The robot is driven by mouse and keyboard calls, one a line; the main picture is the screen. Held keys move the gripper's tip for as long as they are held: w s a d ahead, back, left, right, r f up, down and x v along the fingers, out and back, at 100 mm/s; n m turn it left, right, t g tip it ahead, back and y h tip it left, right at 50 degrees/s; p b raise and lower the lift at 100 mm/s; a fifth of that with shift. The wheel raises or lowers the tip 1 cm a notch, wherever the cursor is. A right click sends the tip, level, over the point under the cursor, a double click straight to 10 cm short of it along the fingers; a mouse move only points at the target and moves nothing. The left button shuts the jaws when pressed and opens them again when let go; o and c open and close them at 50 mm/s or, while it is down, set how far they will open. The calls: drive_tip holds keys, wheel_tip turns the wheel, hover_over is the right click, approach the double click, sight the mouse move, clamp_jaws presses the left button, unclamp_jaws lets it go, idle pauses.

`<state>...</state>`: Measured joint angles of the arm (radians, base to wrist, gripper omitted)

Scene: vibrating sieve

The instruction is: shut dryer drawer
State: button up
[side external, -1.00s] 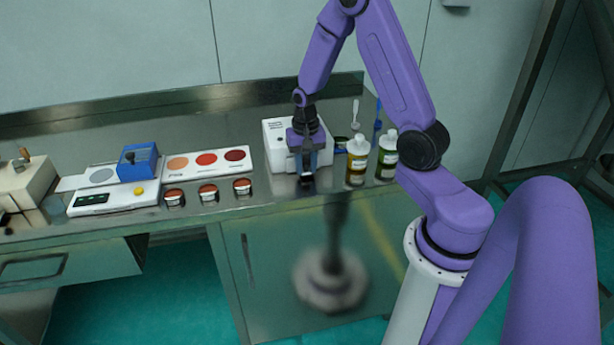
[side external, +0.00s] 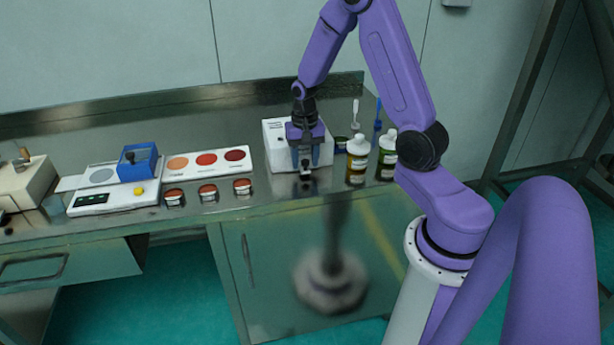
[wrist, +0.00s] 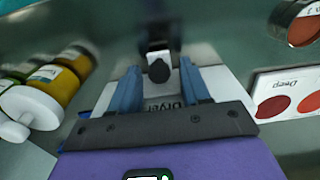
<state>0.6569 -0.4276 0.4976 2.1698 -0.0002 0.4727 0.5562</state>
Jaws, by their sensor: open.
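The dryer is a white box (side external: 276,131) at the back right of the bench. In the wrist view its white top (wrist: 218,78) carries partly hidden "Dryer" lettering. A dark drawer part with a round knob (wrist: 158,71) shows at the dryer's front, between my fingers in the picture. My gripper (side external: 305,168) points down at the dryer's front side, with its blue fingers apart and nothing held between them. The fingers and wrist hide much of the drawer in the side view, so how far out it stands is unclear. I cannot tell whether a finger touches it.
Two capped bottles (side external: 357,160) stand close to the right of my gripper. Several small red sample pots (side external: 208,193) and a colour card (side external: 208,161) lie to the left. A scale (side external: 115,197) with a blue block is farther left. The bench's front edge is near.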

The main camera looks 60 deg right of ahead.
drive_tip(key=shift+r, duration=3.3)
drive_tip(key=shift+a, duration=0.1)
drive_tip(key=s+a+r+n, duration=0.2)
drive_tip(key=s+a+n, duration=0.25)
drive_tip(key=a, duration=0.35)
drive_tip(key=s+a+r+n, duration=0.3)
drive_tip(key=s+a+n, duration=0.1)
drive_tip(key=a+n, duration=0.25)
drive_tip(key=s+a+r+n, duration=0.1)
drive_tip(key=s+a+n, duration=0.2)
drive_tip(key=s+n, duration=0.2)
drive_tip(key=s+a+n, duration=0.2)
drive_tip(key=s+n, duration=0.3)
drive_tip(key=s, duration=0.5)
drive_tip(key=shift+s+a+r+n, duration=0.3)
drive_tip(key=shift+s+a+r, duration=0.1)
